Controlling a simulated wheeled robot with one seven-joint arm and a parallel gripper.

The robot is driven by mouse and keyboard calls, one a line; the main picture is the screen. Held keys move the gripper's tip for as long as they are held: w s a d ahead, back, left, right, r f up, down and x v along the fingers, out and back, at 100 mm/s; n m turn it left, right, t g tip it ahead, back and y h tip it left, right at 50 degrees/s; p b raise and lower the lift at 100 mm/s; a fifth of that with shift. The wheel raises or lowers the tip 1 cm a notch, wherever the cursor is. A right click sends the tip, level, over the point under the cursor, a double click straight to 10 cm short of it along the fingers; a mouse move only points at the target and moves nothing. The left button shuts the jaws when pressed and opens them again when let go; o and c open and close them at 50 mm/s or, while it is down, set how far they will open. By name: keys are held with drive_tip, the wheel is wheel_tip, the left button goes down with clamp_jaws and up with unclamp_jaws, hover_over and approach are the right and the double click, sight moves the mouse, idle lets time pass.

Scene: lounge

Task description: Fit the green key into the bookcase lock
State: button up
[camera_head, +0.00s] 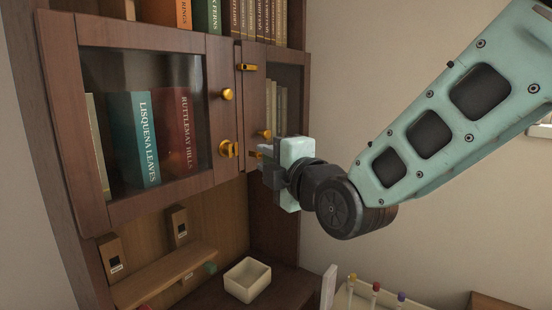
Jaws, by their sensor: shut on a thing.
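My gripper (268,163) is at the right-hand door of the bookcase (224,110), close to its brass fittings. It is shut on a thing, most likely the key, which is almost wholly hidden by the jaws. A small pale, metal-like piece (265,148) shows at the fingertips; I cannot tell its colour. A brass fitting (258,155) lies just beside the fingertips, and I cannot tell whether it is the lock or whether the held thing touches it. Another brass catch (229,149) sits on the left door's edge. Both glass doors look shut.
A small cream open box (247,280) stands on the lower shelf. A small green thing (210,268) lies near the wooden ledge (160,278). A pale rack with coloured-topped tubes (375,290) stands at bottom right. Brass knobs (228,94) protrude from the doors.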

sight(232, 149)
drive_tip(key=shift+w+a, duration=1.15)
drive_tip(key=shift+a, duration=0.25)
drive_tip(key=shift+w+a, duration=0.85)
drive_tip(key=shift+a, duration=0.3)
idle(0.5)
drive_tip(key=o, duration=1)
drive_tip(key=shift+o, duration=0.2)
drive_tip(key=shift+s, duration=0.1)
drive_tip(key=shift+b+v, duration=0.6)
drive_tip(key=shift+v, duration=2.3)
